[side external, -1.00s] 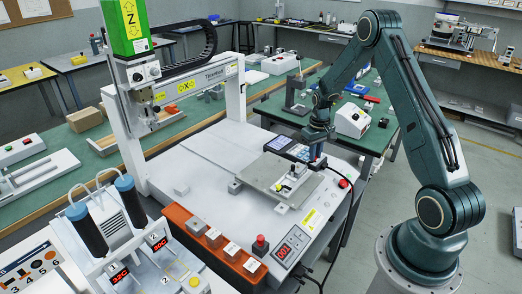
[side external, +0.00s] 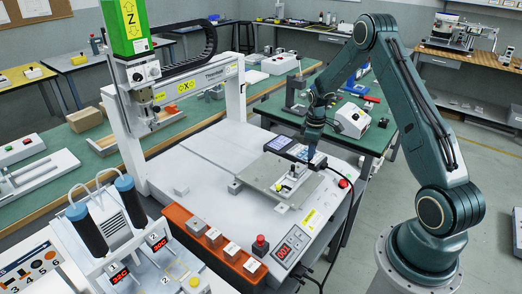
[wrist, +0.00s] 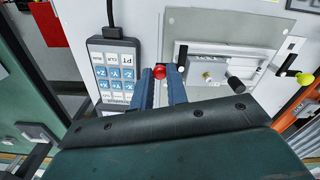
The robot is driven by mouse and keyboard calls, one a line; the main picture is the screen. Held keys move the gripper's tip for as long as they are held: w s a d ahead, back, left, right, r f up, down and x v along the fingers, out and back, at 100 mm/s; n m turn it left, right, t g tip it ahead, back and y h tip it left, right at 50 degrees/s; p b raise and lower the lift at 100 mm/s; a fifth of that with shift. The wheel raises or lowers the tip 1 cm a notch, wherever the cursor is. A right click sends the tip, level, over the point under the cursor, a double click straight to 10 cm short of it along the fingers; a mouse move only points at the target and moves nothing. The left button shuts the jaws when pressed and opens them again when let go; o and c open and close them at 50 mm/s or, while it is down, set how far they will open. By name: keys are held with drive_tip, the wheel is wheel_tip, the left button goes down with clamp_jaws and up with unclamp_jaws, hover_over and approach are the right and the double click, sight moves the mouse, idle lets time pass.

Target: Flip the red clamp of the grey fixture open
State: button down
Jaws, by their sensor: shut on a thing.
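The grey fixture (side external: 262,180) is a flat plate on the white machine bed, and its plate (wrist: 215,25) fills the upper right of the wrist view. A round red knob (wrist: 159,72), which I take as the end of the red clamp, shows between the two blue fingers of my gripper (wrist: 162,80). The fingers are shut on the red clamp, one on each side. In the side view my gripper (side external: 313,158) is at the plate's far right corner. The rest of the clamp is hidden by my fingers and wrist.
A keypad pendant (wrist: 115,72) lies close left of my fingers. A block with a black handle (wrist: 235,85) and a yellow-green knob (wrist: 305,78) are to the right.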

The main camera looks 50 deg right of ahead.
idle(0.3)
drive_tip(key=c, duration=1.4)
unclamp_jaws()
drive_tip(key=shift+o, duration=0.2)
drive_tip(key=shift+r, duration=0.15)
wheel_tip(320, 180, up, 14)
drive_tip(key=shift+f, duration=0.2)
